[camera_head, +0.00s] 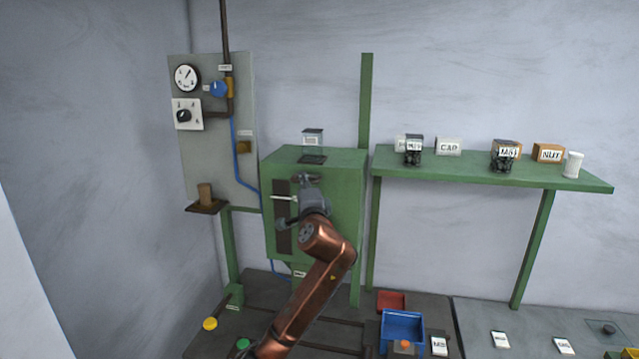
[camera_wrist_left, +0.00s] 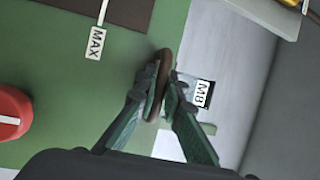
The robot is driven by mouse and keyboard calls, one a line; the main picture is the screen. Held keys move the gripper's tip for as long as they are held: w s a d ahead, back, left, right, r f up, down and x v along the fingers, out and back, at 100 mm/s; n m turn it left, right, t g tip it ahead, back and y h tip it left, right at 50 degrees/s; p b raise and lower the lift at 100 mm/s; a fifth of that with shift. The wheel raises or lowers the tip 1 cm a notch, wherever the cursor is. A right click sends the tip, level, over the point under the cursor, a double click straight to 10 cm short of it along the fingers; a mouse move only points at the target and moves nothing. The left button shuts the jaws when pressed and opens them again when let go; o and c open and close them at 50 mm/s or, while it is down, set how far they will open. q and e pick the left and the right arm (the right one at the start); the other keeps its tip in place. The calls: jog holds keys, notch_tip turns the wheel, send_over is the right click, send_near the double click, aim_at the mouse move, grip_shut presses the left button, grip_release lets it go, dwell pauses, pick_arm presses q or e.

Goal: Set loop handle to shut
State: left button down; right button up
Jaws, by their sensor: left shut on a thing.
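The loop handle (camera_wrist_left: 163,75) is a brown ring at the top part of the green cabinet's front (camera_wrist_left: 115,115). My left gripper (camera_wrist_left: 160,95) is shut on it, with a finger on each side of the ring. In the head view, my left gripper (camera_head: 306,180) is at the upper front of the green cabinet (camera_head: 345,180), and it mostly hides the handle. I cannot read a mark for the handle's shut position. My right gripper is not in view.
A dark slot (camera_head: 283,235) with a white pointer is left of the gripper. A red knob (camera_wrist_left: 12,112) is on the cabinet front. A clear jar (camera_head: 313,143) stands on top. A gauge panel (camera_head: 240,110) is left, and a green shelf (camera_head: 480,172) right.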

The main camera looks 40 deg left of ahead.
pick_arm(q)
jog(key=shift+r, duration=0.1)
jog(key=c, duration=2.5)
grip_release()
jog(key=o, duration=0.3)
jog(key=shift+w+a, duration=0.1)
jog(key=shift+w, duration=0.25)
jog(key=shift+o, duration=0.9)
jog(key=shift+s, duration=0.2)
jog(key=v, duration=1.2)
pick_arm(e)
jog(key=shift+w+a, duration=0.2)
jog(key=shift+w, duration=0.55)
